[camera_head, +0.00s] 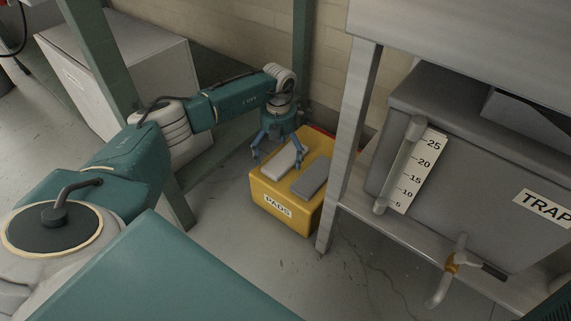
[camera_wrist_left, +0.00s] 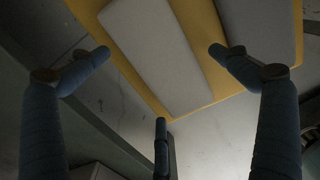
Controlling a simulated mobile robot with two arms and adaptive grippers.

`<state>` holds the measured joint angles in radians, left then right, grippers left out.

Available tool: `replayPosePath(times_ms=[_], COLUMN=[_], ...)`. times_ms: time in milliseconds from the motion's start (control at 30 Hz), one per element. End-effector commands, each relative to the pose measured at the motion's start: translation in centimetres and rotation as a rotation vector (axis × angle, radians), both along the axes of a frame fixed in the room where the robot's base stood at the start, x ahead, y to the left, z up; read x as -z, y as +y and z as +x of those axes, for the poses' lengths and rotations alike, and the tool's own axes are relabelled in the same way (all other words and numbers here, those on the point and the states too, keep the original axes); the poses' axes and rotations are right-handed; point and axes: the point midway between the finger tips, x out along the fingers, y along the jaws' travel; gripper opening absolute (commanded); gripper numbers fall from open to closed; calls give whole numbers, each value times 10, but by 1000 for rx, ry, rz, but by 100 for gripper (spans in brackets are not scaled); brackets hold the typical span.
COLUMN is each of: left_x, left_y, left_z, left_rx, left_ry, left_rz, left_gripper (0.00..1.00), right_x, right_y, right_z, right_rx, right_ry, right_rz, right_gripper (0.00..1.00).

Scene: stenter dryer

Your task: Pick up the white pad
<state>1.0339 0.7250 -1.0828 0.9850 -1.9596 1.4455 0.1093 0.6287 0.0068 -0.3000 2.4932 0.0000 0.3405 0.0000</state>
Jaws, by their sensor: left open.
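The white pad (camera_head: 281,162) lies on top of a yellow box labelled PADS (camera_head: 264,203), left of a dark grey pad (camera_head: 310,177). My left gripper (camera_head: 277,152) is open above the box's far left part, over the white pad's far end. In the left wrist view the white pad (camera_wrist_left: 158,50) shows between the spread blue fingers, apart from them, on the yellow box top (camera_wrist_left: 214,75). The second pad (camera_wrist_left: 262,28) is at the upper right there. My right gripper is not in view.
A metal frame leg (camera_head: 347,140) stands just right of the box. A grey tank labelled TRAP (camera_head: 480,165) with a scale and tap is further right. A pale cabinet (camera_head: 125,75) stands at the back left. Floor in front of the box is clear.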

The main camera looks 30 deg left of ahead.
Motion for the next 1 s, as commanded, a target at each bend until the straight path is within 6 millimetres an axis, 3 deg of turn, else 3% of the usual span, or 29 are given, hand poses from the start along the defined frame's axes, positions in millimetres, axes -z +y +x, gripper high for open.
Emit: replayPosePath(times_ms=[233,433,467,833,1000], left_x=[0,0,0,-1,-12], left_y=[0,0,0,0,0], left_z=[0,0,0,0,1], left_rx=[1,1,1,1,1], left_ry=[-1,-1,-1,-1,-2], left_rz=[0,0,0,0,0], left_gripper=[99,61,58,58,58], right_x=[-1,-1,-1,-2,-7], right_y=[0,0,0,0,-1], right_z=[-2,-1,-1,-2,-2], right_rx=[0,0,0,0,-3], right_ry=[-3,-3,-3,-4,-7], right_rz=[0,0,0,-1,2], right_gripper=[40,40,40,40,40])
